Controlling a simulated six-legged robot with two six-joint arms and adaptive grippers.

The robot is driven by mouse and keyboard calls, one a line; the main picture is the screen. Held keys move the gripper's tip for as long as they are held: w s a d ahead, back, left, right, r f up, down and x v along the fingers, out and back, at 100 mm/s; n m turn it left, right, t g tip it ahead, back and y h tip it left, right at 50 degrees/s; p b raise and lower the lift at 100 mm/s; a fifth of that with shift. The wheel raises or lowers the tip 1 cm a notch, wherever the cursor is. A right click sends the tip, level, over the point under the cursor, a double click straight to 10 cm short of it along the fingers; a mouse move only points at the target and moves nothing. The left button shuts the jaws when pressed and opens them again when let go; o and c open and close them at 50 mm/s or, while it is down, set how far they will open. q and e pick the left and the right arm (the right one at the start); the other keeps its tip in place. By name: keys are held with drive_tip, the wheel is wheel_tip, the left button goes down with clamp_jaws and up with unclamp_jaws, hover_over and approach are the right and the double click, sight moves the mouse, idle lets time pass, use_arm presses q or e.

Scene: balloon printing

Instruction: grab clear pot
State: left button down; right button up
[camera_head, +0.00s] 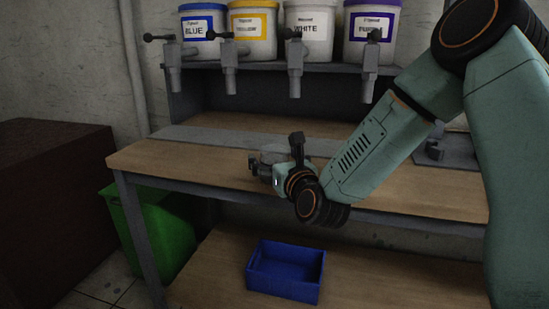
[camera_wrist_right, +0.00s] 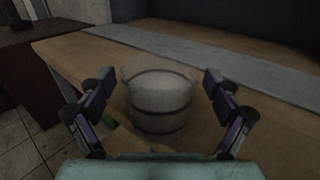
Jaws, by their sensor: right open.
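The clear pot (camera_wrist_right: 158,98) stands upright on the wooden table in the right wrist view, with dark bands around it and a pale top. In the head view it shows only partly as a pale grey shape (camera_head: 272,152) behind my right gripper (camera_head: 262,168). In the right wrist view my right gripper (camera_wrist_right: 160,100) is open, with one finger on each side of the pot and visible gaps between. My left gripper is not in view.
Several labelled paint buckets (camera_head: 309,35) stand on a shelf above the table (camera_head: 190,160), with taps hanging below. A blue bin (camera_head: 286,272) sits on the lower shelf. A green bin (camera_head: 165,235) and a brown box (camera_head: 50,200) stand at left. The table's left part is clear.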

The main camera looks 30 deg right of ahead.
drive_tip(key=v, duration=0.7)
drive_tip(key=shift+s, duration=0.25)
drive_tip(key=shift+o, duration=0.3)
